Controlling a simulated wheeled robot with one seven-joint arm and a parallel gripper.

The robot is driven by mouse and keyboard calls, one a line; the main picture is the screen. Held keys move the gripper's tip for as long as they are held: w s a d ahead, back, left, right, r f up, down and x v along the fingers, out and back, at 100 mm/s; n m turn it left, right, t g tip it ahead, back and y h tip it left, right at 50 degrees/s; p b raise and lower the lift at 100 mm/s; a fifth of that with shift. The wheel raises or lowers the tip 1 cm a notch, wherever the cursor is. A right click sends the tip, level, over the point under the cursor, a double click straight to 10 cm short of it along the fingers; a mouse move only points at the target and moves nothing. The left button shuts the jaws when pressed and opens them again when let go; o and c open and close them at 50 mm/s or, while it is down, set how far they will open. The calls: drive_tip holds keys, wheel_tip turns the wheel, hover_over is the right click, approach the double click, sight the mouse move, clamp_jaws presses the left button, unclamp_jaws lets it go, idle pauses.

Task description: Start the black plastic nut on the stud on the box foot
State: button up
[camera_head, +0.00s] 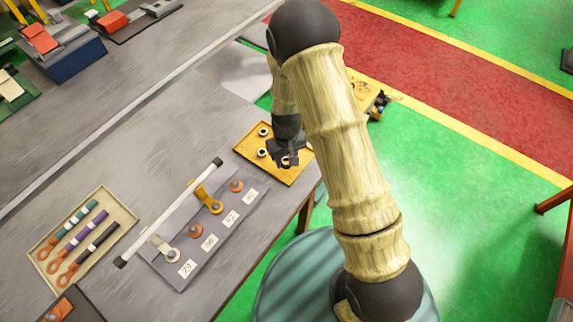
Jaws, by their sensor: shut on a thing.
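My gripper (289,160) is dark and points down over the right part of the yellow tray (246,150). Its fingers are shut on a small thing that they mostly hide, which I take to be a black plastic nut. Other small dark round nuts with pale centres stand in the tray, one at the back (264,132) and one nearer (262,153). The grey box foot (213,250) lies on the table left of and nearer than the tray. It bears a row of round terminals with orange, yellow and grey rings, beside white number labels (209,242). The stud tips are too small to make out.
A white rod with black ends (165,215) runs along the box foot's left side. A beige tray (118,208) with coloured, ring-ended leads stands at the far left. The table's edge lies just right of the yellow tray.

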wheel_tip(320, 180, up, 6)
drive_tip(key=p, duration=0.3)
drive_tip(key=shift+f+p, duration=0.25)
drive_tip(key=shift+p, duration=0.05)
drive_tip(key=w+d+f+m+b, duration=0.1)
drive_tip(key=d+m, duration=0.4)
drive_tip(key=d, duration=0.8)
drive_tip(key=shift+w+d, duration=0.3)
drive_tip(key=shift+w, duration=0.4)
drive_tip(key=shift+d, duration=0.1)
